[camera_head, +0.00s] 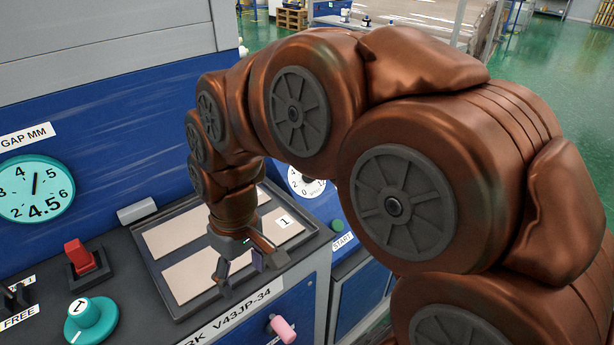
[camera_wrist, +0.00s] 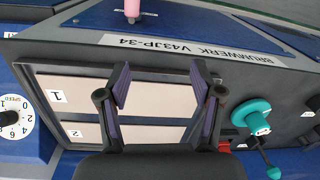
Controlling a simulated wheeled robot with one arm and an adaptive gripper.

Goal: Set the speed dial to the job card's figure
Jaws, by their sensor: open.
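The speed dial is a white round face with a black knob, cut by the left edge of the wrist view (camera_wrist: 14,122). In the head view the white dial (camera_head: 303,184) shows beyond my arm, which hides part of it. Its pointer setting cannot be read. No job card with a readable figure can be made out. My gripper (camera_head: 243,270) is open and empty over the tray, well to the side of the dial. Its two purple-padded fingers (camera_wrist: 161,98) stand apart above the pale panels in the wrist view.
The dark tray (camera_head: 150,281) holds pale panels labelled 1 and 2. A teal GAP MM gauge (camera_head: 34,190) reads 4.5. A red switch (camera_head: 79,256), a teal knob (camera_head: 90,318), a green START button (camera_head: 337,225) and a pink-ended handle (camera_head: 283,329) stand nearby.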

